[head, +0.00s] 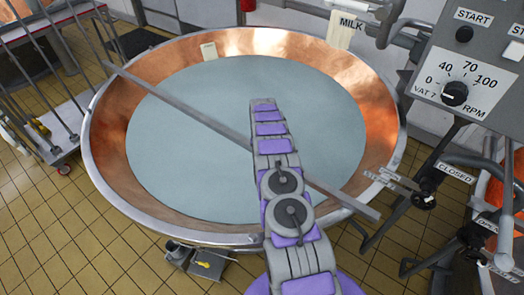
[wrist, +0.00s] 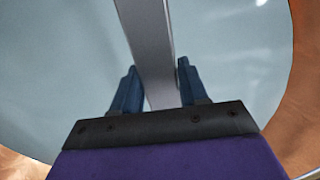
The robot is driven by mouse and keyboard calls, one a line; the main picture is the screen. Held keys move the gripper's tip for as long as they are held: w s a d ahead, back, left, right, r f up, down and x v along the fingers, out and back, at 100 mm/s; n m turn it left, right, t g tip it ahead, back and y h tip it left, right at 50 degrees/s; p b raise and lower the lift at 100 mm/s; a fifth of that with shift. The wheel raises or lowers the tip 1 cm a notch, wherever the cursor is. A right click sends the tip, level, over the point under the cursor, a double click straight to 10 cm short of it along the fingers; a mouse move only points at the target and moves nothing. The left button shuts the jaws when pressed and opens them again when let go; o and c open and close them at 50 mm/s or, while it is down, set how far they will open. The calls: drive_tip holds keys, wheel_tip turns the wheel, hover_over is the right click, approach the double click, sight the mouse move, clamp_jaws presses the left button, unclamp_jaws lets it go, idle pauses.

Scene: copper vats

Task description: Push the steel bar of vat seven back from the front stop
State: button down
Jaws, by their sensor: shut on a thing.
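The steel bar (head: 190,110) lies slantwise across the top of the copper vat, from the far left rim to beyond the near right rim. Its near right end sticks out past the rim, over the floor. My arm reaches over the vat from the near side, and in the head view it hides part of the bar and my gripper's fingers. In the wrist view my gripper (wrist: 156,90) has one blue finger on each side of the bar (wrist: 150,45) and is shut on it. The vat (head: 107,150) holds a pale, still liquid (head: 200,150) below the bar.
A control panel (head: 470,75) marked VAT 7 stands at the right, with a knob and START button. Below it are valves with a CLOSED tag (head: 453,172). A MILK tag (head: 347,28) hangs by the far rim. A wheeled rack (head: 62,115) stands at the left.

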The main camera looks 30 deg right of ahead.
drive_tip(key=shift+a, duration=0.2)
drive_tip(key=c, duration=1.1)
unclamp_jaws()
drive_tip(key=shift+w+d+r, duration=0.1)
drive_tip(key=o, duration=0.4)
drive_tip(key=shift+d, duration=0.5)
drive_tip(key=shift+a, duration=0.1)
drive_tip(key=shift+a, duration=0.25)
wheel_tip(320, 180, up, 17)
drive_tip(key=shift+d+p, duration=0.15)
drive_tip(key=shift+p, duration=0.9)
